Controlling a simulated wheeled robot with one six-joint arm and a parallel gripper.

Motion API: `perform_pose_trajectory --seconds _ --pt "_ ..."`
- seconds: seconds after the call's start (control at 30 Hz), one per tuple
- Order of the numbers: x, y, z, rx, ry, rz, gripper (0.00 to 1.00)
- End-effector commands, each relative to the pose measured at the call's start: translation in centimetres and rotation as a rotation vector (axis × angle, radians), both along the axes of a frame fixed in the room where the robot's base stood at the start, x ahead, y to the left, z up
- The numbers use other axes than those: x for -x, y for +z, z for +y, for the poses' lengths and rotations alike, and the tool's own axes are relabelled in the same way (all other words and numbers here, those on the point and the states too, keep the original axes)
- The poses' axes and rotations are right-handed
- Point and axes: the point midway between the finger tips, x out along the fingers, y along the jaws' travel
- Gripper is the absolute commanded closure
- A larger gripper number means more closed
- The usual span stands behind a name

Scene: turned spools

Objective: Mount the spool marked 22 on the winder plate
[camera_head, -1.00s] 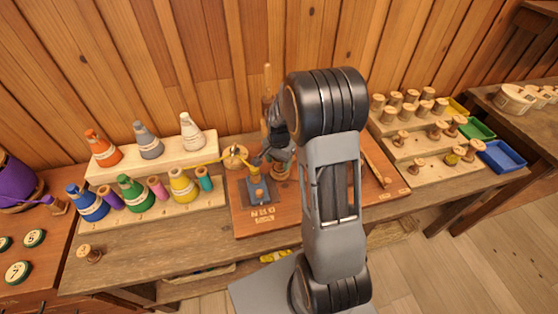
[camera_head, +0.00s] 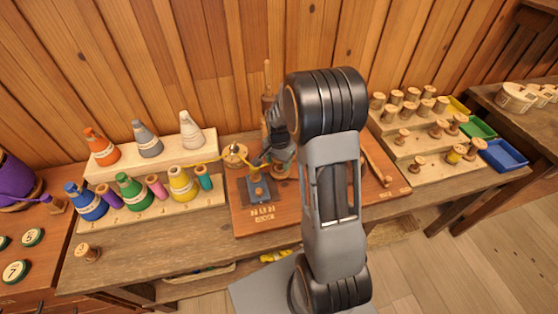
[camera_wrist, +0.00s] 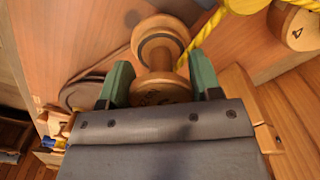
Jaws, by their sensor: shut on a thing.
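My gripper (camera_wrist: 160,85) has green fingers closed on a wooden spool (camera_wrist: 158,62) in the wrist view. The spool's near flange has dark marks too unclear to read, so I cannot confirm a 22. In the head view my gripper (camera_head: 274,155) is low over the reddish winder board (camera_head: 300,212), partly behind my arm. A dark grey plate (camera_head: 259,198) with an orange-brown knob lies on the board, just below and left of my gripper. I cannot tell whether the held spool touches anything.
A yellow cord (camera_head: 208,161) runs from the cone rack (camera_head: 165,213) to a round wooden guide (camera_head: 235,152) left of my gripper. A stepped rack (camera_head: 430,172) of spools and coloured trays (camera_head: 503,155) stand at right.

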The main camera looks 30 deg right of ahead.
Motion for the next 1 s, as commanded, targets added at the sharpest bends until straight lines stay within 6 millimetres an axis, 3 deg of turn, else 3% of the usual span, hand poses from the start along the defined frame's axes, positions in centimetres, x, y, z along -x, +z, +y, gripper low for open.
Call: perform_pose_trajectory --seconds 0.07,0.1,0.2,0.57,1.0 --pt "0.0 -0.3 0.0 0.000 0.000 0.000 0.65" --pt "0.0 -0.3 0.0 0.000 0.000 0.000 0.41" --pt "0.0 -0.2 0.0 0.000 0.000 0.000 0.31" --pt "0.0 0.1 0.0 0.000 0.000 0.000 0.31" --pt "0.0 3.5 0.0 0.000 0.000 -0.001 0.31"
